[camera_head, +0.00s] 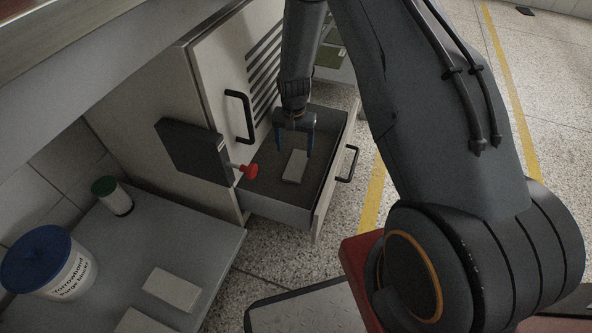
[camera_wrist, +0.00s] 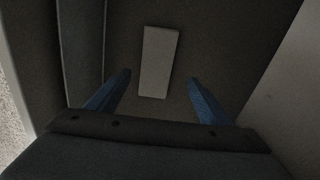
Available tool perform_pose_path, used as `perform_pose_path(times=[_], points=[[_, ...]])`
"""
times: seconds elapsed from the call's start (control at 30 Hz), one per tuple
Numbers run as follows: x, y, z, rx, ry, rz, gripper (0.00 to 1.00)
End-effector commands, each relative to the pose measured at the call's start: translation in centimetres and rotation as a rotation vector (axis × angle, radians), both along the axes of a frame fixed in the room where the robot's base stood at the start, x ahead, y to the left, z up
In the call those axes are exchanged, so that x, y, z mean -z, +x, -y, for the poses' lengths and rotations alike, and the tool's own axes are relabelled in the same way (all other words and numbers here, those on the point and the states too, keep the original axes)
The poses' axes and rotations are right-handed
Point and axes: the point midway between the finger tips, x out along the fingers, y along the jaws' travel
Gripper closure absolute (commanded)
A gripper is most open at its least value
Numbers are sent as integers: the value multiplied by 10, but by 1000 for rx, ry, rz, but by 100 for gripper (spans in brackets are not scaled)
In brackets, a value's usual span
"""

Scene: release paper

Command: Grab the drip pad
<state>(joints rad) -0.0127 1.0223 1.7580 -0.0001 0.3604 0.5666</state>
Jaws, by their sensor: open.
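A light grey rectangular pad (camera_head: 295,166), which looks like the drip pad, lies flat on the dark floor of an open drawer (camera_head: 259,205). In the wrist view the pad (camera_wrist: 158,62) is upright in the picture, just beyond the fingertips and between their lines. My gripper (camera_head: 296,150) reaches down into the drawer above the pad. Its two blue fingers are spread apart with nothing between them in the wrist view (camera_wrist: 160,76). The pad looks apart from both fingers.
The drawer front has a black handle (camera_head: 348,164). A cabinet door with a black handle (camera_head: 240,116) and a dark box with a red knob (camera_head: 249,171) stand left of the drawer. A blue-lidded tub (camera_head: 72,278), a green-capped jar (camera_head: 117,202) and pale blocks (camera_head: 172,289) sit on the grey bench.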

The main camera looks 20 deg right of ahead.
Motion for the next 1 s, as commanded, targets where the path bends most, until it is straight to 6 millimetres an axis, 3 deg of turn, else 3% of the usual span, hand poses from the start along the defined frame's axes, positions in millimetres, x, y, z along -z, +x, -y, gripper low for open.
perform_pose_path(times=[0.2, 0.37, 0.7, 0.97, 1.0], points=[[24, 0, 1, 1, 0, -1, 27], [33, -1, 2, 1, 0, -1, 27], [75, -3, 7, 0, 0, -1, 27], [77, -3, 7, 0, 1, -1, 27], [77, -3, 7, 0, 1, -1, 33]])
